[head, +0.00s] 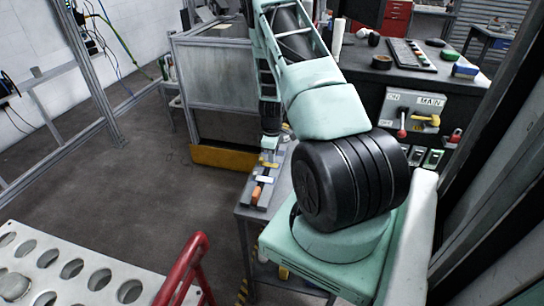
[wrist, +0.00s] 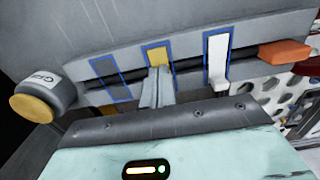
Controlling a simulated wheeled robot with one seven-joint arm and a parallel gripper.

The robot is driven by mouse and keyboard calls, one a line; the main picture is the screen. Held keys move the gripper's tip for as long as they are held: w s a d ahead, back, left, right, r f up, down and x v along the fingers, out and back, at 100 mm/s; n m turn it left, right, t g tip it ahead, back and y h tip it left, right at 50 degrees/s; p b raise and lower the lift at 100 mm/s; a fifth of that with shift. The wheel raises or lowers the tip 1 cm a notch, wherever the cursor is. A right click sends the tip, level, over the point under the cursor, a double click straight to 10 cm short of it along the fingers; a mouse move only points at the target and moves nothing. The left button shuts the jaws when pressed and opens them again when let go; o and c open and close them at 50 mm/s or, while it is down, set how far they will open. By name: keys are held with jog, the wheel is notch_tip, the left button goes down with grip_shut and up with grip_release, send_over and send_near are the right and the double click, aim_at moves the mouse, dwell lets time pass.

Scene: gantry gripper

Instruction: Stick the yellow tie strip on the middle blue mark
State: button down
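In the wrist view a grey board carries three blue outlined marks in a row. The yellow tie strip (wrist: 159,55) lies within the middle blue mark (wrist: 146,49), its lower part hidden by my fingers. My gripper (wrist: 156,72) has its two fingers close together at the near end of the strip, and they look shut on it. The left blue mark (wrist: 109,79) holds no strip. A white strip (wrist: 218,58) lies in the right blue mark (wrist: 205,63). A black cable (wrist: 188,61) runs across the marks. In the head view my gripper (head: 268,157) is over the bench, too small for detail.
An orange piece (wrist: 283,52) is at the cable's right end, and a grey cylinder with a yellow cap (wrist: 33,108) at the left. In the head view a red rail (head: 184,268) and a white perforated table (head: 100,262) stand at front left. Open floor (head: 150,180) lies left.

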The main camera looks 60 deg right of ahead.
jog(key=shift+f, duration=0.2)
jog(key=shift+f+b, duration=0.6)
jog(key=shift+b, duration=0.05)
jog(key=shift+r, duration=0.15)
notch_tip(320, 180, up, 7)
jog(key=p, duration=0.4)
dwell(0.7)
